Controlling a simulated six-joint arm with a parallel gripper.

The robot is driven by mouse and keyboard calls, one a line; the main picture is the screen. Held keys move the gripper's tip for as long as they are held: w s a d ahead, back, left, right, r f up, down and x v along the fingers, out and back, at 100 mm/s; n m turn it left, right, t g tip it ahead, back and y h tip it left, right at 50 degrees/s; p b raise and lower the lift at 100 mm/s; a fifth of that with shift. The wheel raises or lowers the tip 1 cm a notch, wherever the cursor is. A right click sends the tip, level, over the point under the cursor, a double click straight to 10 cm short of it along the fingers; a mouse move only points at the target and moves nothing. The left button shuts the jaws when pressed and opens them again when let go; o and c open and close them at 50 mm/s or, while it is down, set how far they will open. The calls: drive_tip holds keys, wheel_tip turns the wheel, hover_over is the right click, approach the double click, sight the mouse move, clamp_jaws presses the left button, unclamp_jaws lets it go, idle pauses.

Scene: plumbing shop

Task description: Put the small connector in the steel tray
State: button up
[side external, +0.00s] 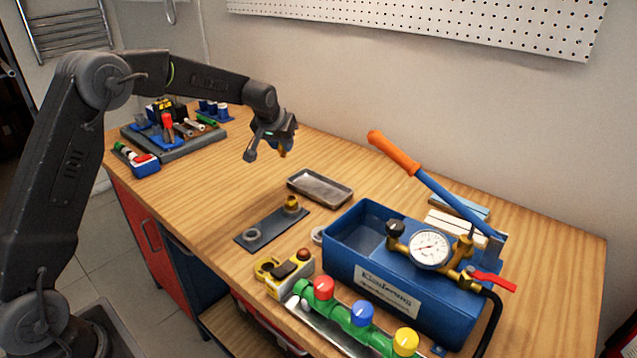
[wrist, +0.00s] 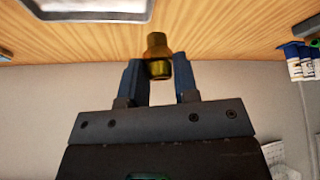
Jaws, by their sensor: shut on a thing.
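My gripper (side external: 284,145) is raised above the bench, behind and to the left of the steel tray in the side view. In the wrist view its two blue fingers (wrist: 158,72) are shut on a small brass connector (wrist: 157,46). The connector (side external: 283,153) shows as a small brass spot under the fingers in the side view. The steel tray (side external: 320,188) is a shallow grey rectangle lying empty on the wooden bench. Part of the tray (wrist: 90,14) shows at the top left of the wrist view.
A dark plate (side external: 262,235) near the tray bears a brass fitting (side external: 291,204) and a grey ring (side external: 251,235). A blue pressure-test pump (side external: 395,285) with an orange-handled lever stands at the right. A tool rack (side external: 175,143) sits at the far left. Bench between rack and tray is clear.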

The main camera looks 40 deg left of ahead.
drive_tip(key=w+d+f, duration=0.1)
drive_tip(key=d+f, duration=0.1)
drive_tip(key=w+d+f, duration=0.2)
drive_tip(key=d, duration=0.1)
drive_tip(key=w+d+f, duration=0.1)
drive_tip(key=w+d, duration=0.1)
drive_tip(key=d, duration=0.1)
drive_tip(key=shift+f, duration=2.35)
drive_tip(key=shift+f, duration=0.1)
drive_tip(key=o, duration=0.9)
drive_tip(key=shift+a, duration=0.1)
drive_tip(key=shift+r, duration=0.3)
drive_tip(key=v, duration=1.2)
drive_tip(key=shift+f, duration=0.1)
